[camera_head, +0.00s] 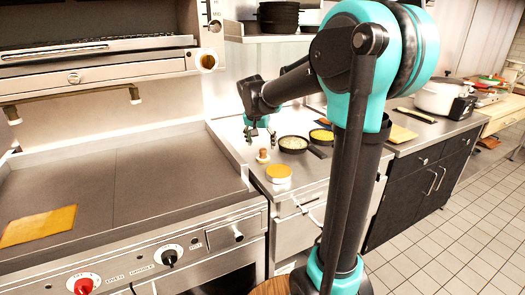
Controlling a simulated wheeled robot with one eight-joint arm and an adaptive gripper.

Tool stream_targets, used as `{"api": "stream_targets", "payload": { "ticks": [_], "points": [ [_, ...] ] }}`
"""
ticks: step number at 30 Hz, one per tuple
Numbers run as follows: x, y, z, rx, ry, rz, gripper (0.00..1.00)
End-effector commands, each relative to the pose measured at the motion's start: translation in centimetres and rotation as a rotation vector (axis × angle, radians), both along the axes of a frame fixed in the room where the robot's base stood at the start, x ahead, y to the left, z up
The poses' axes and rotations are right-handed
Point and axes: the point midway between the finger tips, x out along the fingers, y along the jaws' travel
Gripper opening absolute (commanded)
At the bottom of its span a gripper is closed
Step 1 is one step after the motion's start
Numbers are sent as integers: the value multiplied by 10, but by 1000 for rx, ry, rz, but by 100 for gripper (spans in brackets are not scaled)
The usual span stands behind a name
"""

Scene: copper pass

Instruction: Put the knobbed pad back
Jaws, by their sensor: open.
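A small pad with an upright brown knob (263,156), likely the knobbed pad, stands on the steel counter (236,145) just right of the griddle. My gripper (261,139) hangs above it, pointing down, with its fingers apart and nothing seen between them. The fingertips look a little higher than the knob. I cannot tell whether they are exactly over it. The pad's base is small and its details are hard to make out.
A round tub with an orange top (278,174) stands in front of the pad. Black pans (293,145) (321,137) are close on the right. The wide griddle (110,180) has a raised side wall and a tan board (38,226). A white pot (440,98) stands far right.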

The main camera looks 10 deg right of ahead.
Motion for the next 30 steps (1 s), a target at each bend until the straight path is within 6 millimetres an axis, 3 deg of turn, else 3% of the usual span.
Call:
{"api": "stream_targets", "payload": {
  "ticks": [4,10,30],
  "points": [
    [-10,5,26,-1,0,2,69],
    [-17,9,46,0,0,0,69],
    [-19,10,50,1,0,0,69]
  ]
}}
